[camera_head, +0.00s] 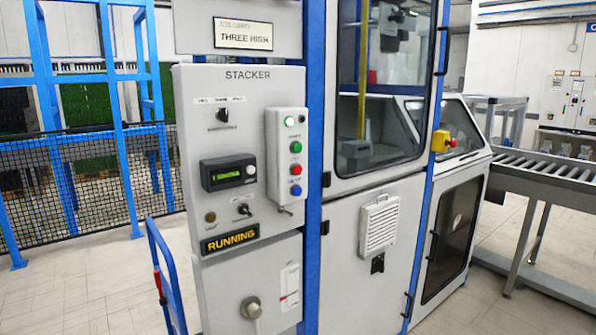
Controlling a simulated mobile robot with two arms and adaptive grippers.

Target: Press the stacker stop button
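The grey stacker panel (219,87) stands left of centre, headed STACKER. A small raised button box (271,138) on its right side carries a green button (295,147), a red button (296,169) below it and a blue button (296,190) at the bottom. The small labels by the buttons are too blurred to read. A pale green round lamp (289,123) shows at the top of the box. A sign (229,239) low on the panel reads RUNNING in lit letters. Neither of my grippers is in view.
A red mushroom button on a yellow box (441,141) sits on the blue post at right. A glazed machine door (384,84) stands right of the panel. A roller conveyor (552,170) runs at far right. A blue hand truck (165,270) stands at the panel's lower left.

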